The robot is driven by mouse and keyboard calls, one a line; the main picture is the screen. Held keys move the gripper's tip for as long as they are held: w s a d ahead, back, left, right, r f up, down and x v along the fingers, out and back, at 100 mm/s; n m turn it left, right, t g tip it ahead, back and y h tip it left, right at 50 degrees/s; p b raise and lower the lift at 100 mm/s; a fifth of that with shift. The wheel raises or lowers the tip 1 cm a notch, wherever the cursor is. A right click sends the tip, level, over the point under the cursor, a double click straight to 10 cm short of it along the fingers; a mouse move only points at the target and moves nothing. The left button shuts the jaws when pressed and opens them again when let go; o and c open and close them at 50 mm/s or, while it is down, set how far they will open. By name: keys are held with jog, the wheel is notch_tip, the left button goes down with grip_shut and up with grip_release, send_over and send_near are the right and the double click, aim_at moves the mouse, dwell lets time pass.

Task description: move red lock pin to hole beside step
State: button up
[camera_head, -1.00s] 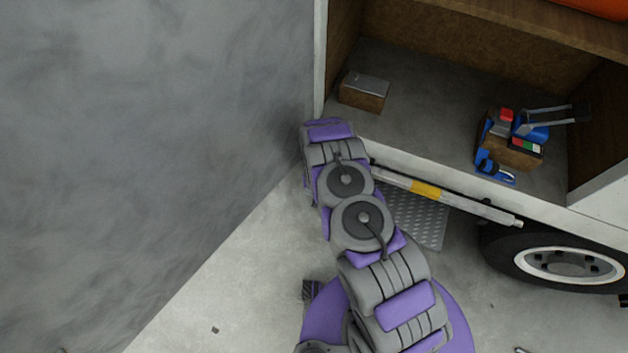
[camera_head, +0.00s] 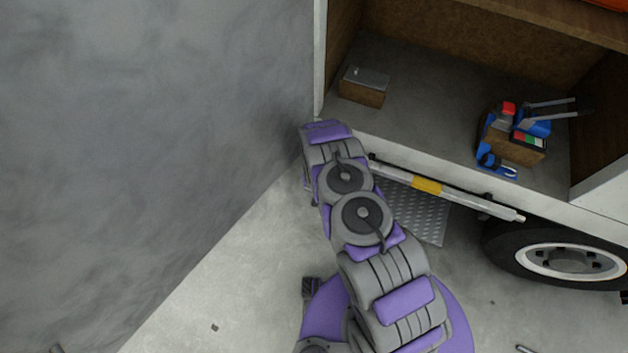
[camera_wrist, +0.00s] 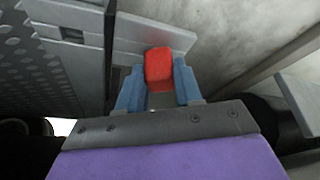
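The red lock pin (camera_wrist: 158,68) shows in the wrist view as a red block-like head. My gripper (camera_wrist: 160,78) has one blue finger on each side of it and appears shut on it. The pin's head is in front of a grey metal plate (camera_wrist: 105,28); its lower part and any hole are hidden. The step (camera_head: 425,215) is a metal tread plate under the truck's side in the head view; its dotted surface fills the left of the wrist view (camera_wrist: 30,70). In the head view my arm hides the gripper and pin.
The truck's open compartment (camera_head: 420,90) holds a brown box (camera_head: 363,87) and a blue-handled tool set (camera_head: 513,135). A white bar with a yellow band (camera_head: 427,186) runs below its edge. A wheel (camera_head: 560,260) is at right, a grey wall (camera_head: 150,130) at left.

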jog(key=o, duration=0.5)
jog(key=p+v, duration=0.3)
jog(key=v, duration=1.4)
jog(key=shift+p, duration=0.3)
jog(key=shift+w+a+r, duration=0.1)
